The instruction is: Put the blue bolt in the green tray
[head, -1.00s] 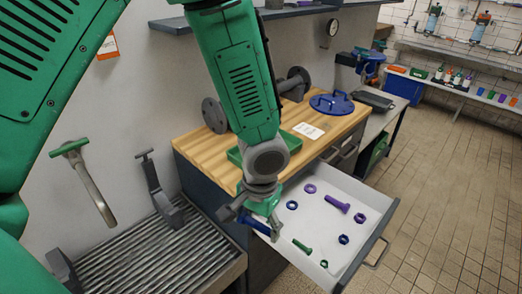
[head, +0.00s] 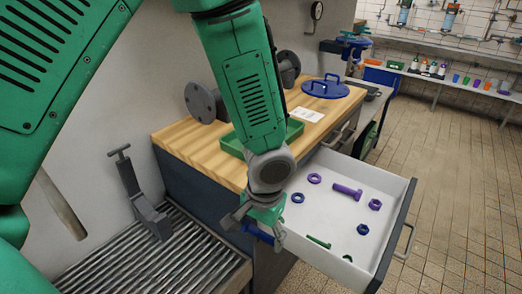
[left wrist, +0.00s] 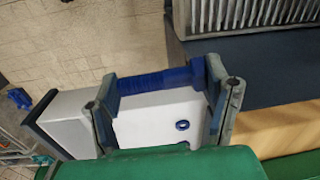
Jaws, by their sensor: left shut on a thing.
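The blue bolt (head: 257,233) is held by my left gripper (head: 265,226) at the near left corner of the open drawer. In the left wrist view the bolt (left wrist: 155,80) lies crosswise between the two fingertips, and the gripper (left wrist: 160,85) is shut on it. The green tray (head: 232,146) stands on the wooden worktop, behind my left arm, which hides its middle. The gripper is in front of and below the tray in the picture, apart from it. My right gripper is not in view.
The open white drawer (head: 335,215) holds a purple bolt (head: 347,191), a green bolt (head: 319,242) and several nuts. A grey flanged pipe (head: 203,102), a blue lid (head: 325,87) and a white card (head: 307,115) are on the worktop (head: 190,140). A ribbed grey surface (head: 180,260) lies at the left.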

